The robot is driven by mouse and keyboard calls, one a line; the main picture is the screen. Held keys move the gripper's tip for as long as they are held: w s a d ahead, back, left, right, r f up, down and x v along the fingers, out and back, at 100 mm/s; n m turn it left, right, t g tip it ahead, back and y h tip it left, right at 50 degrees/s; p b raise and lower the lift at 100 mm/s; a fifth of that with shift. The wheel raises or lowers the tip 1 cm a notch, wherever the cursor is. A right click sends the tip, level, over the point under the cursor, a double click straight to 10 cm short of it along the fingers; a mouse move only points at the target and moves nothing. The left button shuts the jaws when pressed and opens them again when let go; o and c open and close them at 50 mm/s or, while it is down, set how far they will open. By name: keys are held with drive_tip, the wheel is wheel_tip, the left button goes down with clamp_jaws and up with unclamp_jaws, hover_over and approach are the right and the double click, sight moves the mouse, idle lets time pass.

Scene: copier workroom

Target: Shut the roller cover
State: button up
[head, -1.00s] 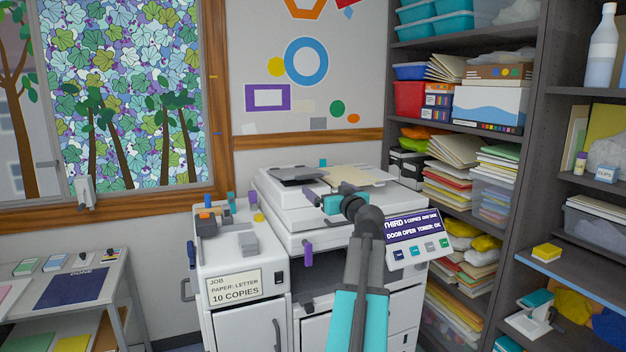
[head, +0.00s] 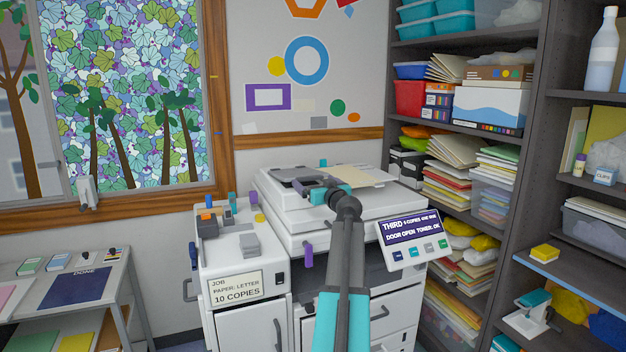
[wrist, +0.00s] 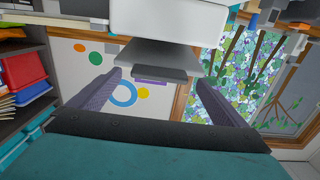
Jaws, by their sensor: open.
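The white copier (head: 330,233) stands in the middle, and its panel (head: 410,230) reads "DOOR OPEN". On its top lies a dark grey flat part (head: 286,174) beside a cream sheet (head: 368,175); I cannot tell for sure which part is the roller cover. My gripper (head: 306,188) is above the copier's top, beside the dark grey part. In the wrist view its purple fingers (wrist: 159,78) are spread and empty. A grey plate (wrist: 155,54) on a white body (wrist: 165,20) appears beyond and between them; no contact is visible.
A purple tab (head: 308,256) and a dark opening are on the copier's front. A side unit (head: 240,262) with a job card stands at its left. Crowded shelves (head: 478,130) stand close on the right. A table (head: 60,310) with papers is at far left.

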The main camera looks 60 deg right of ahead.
drive_tip(key=shift+p+x, duration=0.3)
drive_tip(key=shift+x, duration=1)
drive_tip(key=c, duration=1.5)
drive_tip(key=shift+t+h, duration=0.5)
drive_tip(key=shift+t, duration=0.2)
wheel_tip(320, 180, down, 5)
drive_tip(key=b, duration=1.7)
drive_tip(key=shift+r, duration=0.1)
drive_tip(key=shift+r, duration=0.15)
drive_tip(key=o, duration=1.5)
drive_tip(key=shift+s+a, duration=0.1)
drive_tip(key=shift+s, duration=0.05)
